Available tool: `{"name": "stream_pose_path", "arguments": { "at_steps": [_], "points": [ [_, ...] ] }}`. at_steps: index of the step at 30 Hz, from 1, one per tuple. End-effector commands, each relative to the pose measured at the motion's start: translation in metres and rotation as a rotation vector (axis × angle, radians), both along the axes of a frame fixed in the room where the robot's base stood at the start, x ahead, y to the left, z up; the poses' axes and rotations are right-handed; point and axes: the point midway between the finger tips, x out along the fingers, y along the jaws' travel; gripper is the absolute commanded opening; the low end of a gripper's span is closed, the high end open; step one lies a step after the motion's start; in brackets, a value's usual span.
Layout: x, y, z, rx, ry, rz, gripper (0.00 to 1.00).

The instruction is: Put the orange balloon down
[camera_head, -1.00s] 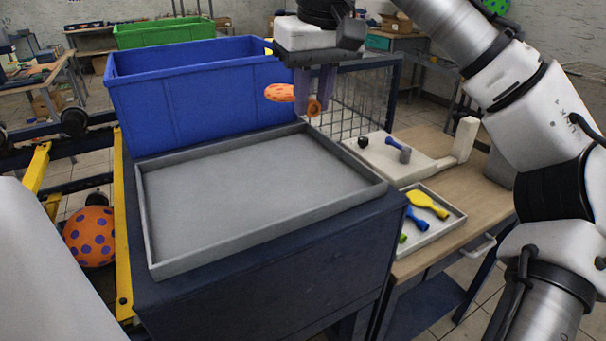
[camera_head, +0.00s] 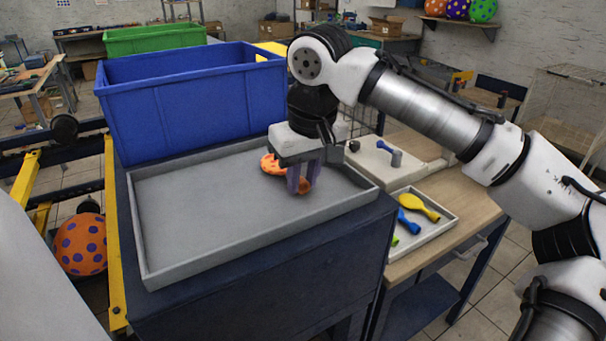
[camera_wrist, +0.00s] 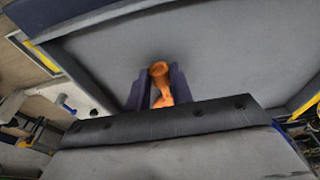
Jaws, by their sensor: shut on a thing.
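The orange balloon (camera_head: 270,163) is small, deflated and has darker spots. It is between the fingers of my gripper (camera_head: 302,184), over the right part of the grey tray (camera_head: 200,210). In the wrist view the balloon (camera_wrist: 160,72) shows between the two dark fingers of my gripper (camera_wrist: 157,88), with the grey tray floor (camera_wrist: 230,50) behind it. My gripper is shut on the balloon and points down. The fingertips are low, close to the tray floor; I cannot tell whether the balloon touches it. Part of the balloon is hidden by the fingers.
A blue bin (camera_head: 190,110) stands behind the tray. To the right, a small white tray (camera_head: 440,222) holds a yellow balloon (camera_head: 418,206) and a blue balloon (camera_head: 408,222). A white stand (camera_head: 372,160) is behind it. The left and middle of the grey tray are empty.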

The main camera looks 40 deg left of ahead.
Motion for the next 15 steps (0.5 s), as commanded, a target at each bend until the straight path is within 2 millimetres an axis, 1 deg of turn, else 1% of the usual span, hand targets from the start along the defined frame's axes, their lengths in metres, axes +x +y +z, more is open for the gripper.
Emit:
{"name": "stream_pose_path", "arguments": {
  "at_steps": [4, 5, 9, 10, 15],
  "points": [
    [-0.0002, 0.0001, -0.0023, 0.0, 0.001, 0.001, 0.04],
    [-0.0002, 0.0002, -0.0024, 0.0, 0.001, 0.0, 0.23],
    [-0.0001, 0.0001, -0.0017, 0.0, 0.0, 0.0, 0.42],
    [-0.0001, 0.0001, -0.0017, 0.0, 0.0, 0.0, 0.44],
    [-0.0001, 0.0001, -0.0016, 0.0, 0.0, 0.0, 0.44]
  ]
}}
